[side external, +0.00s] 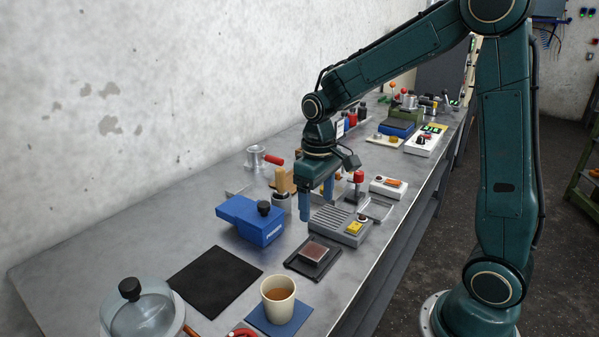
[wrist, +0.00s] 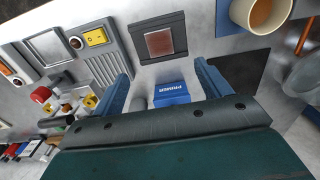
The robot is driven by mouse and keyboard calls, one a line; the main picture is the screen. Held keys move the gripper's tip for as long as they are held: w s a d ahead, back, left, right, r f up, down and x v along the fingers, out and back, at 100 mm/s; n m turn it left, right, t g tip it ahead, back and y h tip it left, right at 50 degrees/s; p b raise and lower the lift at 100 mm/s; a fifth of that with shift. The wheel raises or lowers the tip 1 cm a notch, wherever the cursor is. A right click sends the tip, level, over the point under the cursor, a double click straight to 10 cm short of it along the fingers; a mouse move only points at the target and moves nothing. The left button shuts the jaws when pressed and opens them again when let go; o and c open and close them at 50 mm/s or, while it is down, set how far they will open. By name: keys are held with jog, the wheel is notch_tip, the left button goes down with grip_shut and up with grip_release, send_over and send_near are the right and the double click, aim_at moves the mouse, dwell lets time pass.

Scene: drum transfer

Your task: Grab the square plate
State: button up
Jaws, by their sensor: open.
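The square plate (side external: 314,252) is small and reddish brown. It lies flat on a dark square holder (side external: 296,265) on the metal bench. In the wrist view the plate (wrist: 159,43) shows near the top middle, with the dark holder (wrist: 137,33) around it. My gripper (side external: 317,209) is open with two blue fingers pointing down, above the bench and farther back than the plate. In the wrist view the gripper (wrist: 162,80) has its fingers apart, with nothing between them, and the plate lies beyond the fingertips.
A blue PRIMER box (side external: 249,220) stands left of my gripper. A grey device with a yellow button (side external: 355,228) stands close behind the plate. A cup (side external: 278,300) sits on a blue mat in front, beside a black mat (side external: 214,282). A glass-lidded pot (side external: 143,310) stands front left.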

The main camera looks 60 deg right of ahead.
send_over(316, 252)
jog(key=shift+w+f, duration=0.1)
jog(key=shift+f, duration=4.2)
jog(key=shift+f, duration=2.55)
jog(key=shift+c, duration=0.3)
jog(key=c, duration=1.3)
jog(key=shift+r, duration=0.15)
notch_tip(316, 252, up, 20)
jog(key=shift+f, duration=0.1)
